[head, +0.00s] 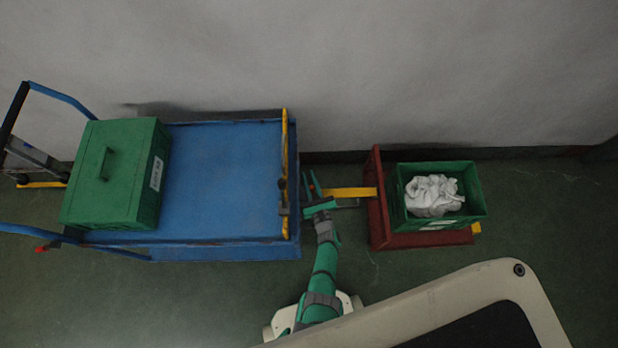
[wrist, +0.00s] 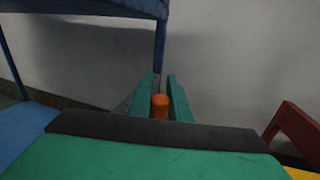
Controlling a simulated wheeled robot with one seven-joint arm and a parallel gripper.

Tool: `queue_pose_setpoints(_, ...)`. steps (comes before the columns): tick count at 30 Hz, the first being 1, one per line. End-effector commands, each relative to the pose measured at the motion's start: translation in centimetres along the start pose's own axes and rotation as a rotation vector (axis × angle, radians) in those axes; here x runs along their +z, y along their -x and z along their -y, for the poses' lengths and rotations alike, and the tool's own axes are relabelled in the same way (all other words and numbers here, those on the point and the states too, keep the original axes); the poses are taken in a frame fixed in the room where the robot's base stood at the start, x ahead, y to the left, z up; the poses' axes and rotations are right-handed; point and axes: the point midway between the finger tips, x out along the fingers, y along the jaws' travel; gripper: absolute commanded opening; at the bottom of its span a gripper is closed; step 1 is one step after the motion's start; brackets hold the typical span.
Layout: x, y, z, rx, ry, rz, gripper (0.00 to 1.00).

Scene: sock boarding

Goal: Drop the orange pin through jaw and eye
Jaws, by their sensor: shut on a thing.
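My gripper (head: 312,186) is in the gap between the blue trolley (head: 225,180) and the small red cart (head: 377,215). In the wrist view its two green fingers (wrist: 162,90) are shut on the orange pin (wrist: 160,106), whose rounded top shows between them. The yellow drawbar (head: 350,192) runs left from the red cart and ends beside my gripper. The jaw and the eye cannot be made out, and the pin's lower end is hidden, so I cannot tell whether it is in either.
A closed green box (head: 110,180) stands on the trolley's left end. A yellow upright bar (head: 285,170) edges its right end. A green crate (head: 478,190) with white cloth (head: 433,195) sits on the red cart. A grey wall (head: 400,75) runs behind.

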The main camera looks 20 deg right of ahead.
Motion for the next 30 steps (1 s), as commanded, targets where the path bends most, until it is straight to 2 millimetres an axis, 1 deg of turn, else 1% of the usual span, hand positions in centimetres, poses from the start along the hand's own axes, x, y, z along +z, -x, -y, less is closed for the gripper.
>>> queue_pose_setpoints(21,-1.4,0.0,0.1,-0.002,0.0,0.001,0.0)
queue_pose_setpoints(22,-1.4,0.0,0.1,-0.002,0.0,0.001,0.24)
queue_pose_setpoints(24,-1.4,0.0,0.1,-0.002,0.0,0.001,0.39)
queue_pose_setpoints(30,-1.4,0.0,0.1,-0.002,0.0,0.001,0.39)
